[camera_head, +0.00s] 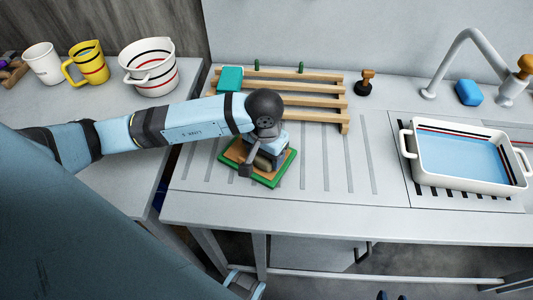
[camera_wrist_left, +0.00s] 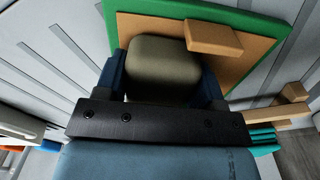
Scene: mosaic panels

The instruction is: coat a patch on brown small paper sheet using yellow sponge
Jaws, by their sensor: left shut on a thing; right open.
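A brown sheet (camera_head: 233,154) lies on a green-edged board (camera_head: 271,183) on the grooved counter; the board also shows in the left wrist view (camera_wrist_left: 240,17). My left gripper (camera_head: 262,162) is over the board, pointing down. It is shut on the sponge (camera_wrist_left: 163,65), which looks dull olive-yellow in the left wrist view. The sponge is over the sheet and appears close to it or touching; I cannot tell which. The gripper and arm hide part of the sheet. No coated patch can be made out.
A wooden rack (camera_head: 318,90) with a teal block (camera_head: 230,79) stands behind the board. A white basin of water (camera_head: 465,160) is at right, near a faucet (camera_head: 470,40) and blue sponge (camera_head: 468,92). Mugs and a striped bowl (camera_head: 150,68) stand at left. The front counter is clear.

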